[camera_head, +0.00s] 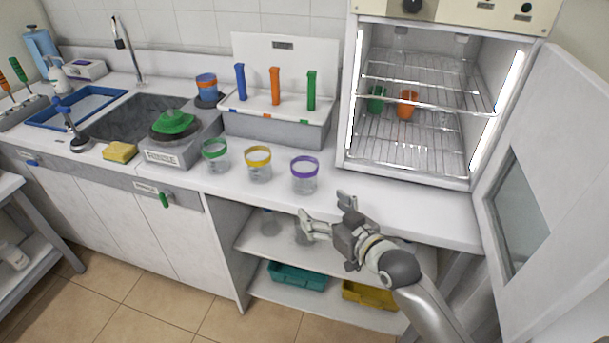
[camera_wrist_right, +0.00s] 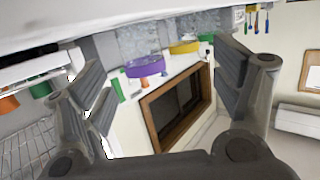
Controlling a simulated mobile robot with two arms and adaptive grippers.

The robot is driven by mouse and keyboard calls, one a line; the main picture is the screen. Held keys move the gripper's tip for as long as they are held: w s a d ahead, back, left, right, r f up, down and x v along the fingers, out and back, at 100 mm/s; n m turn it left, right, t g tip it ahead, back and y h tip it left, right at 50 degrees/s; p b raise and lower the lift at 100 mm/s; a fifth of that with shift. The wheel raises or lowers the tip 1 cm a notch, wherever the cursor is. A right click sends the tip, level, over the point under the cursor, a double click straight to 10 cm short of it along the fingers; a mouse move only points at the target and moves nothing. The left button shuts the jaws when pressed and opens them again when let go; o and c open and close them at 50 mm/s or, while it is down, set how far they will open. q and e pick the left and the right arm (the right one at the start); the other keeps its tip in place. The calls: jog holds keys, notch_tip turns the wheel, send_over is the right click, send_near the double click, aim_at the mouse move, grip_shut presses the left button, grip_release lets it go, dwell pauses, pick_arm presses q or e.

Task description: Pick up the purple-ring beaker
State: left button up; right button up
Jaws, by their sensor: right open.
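The purple-ring beaker (camera_head: 304,174) is a clear beaker with a purple band at its rim. It stands upright near the front edge of the white counter (camera_head: 400,203), right of the yellow-ring beaker (camera_head: 258,164) and green-ring beaker (camera_head: 215,155). In the right wrist view its purple ring (camera_wrist_right: 146,66) shows between the fingers, farther ahead. My right gripper (camera_head: 325,212) is open and empty, in front of the counter edge, just below and right of the purple-ring beaker and apart from it. My left gripper is not in view.
An open oven (camera_head: 356,100) with wire racks stands at the right, its door (camera_head: 560,150) swung out. It holds a green and an orange container. A grey bin (camera_head: 276,129) with colored tubes stands behind the beakers. Shelves with trays lie below the counter.

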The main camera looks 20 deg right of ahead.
jog(key=t, duration=0.2)
send_near(298, 154)
jog(key=p+x, duration=0.1)
jog(key=x, duration=0.2)
jog(key=shift+r, duration=0.15)
jog(key=shift+f+p+x, duration=0.15)
jog(key=shift+p+x, duration=0.05)
jog(key=shift+x, duration=0.8)
jog(key=shift+f+p+x, duration=0.1)
jog(key=shift+p+x, duration=0.1)
jog(key=shift+x, duration=0.75)
jog(key=c, duration=1.4)
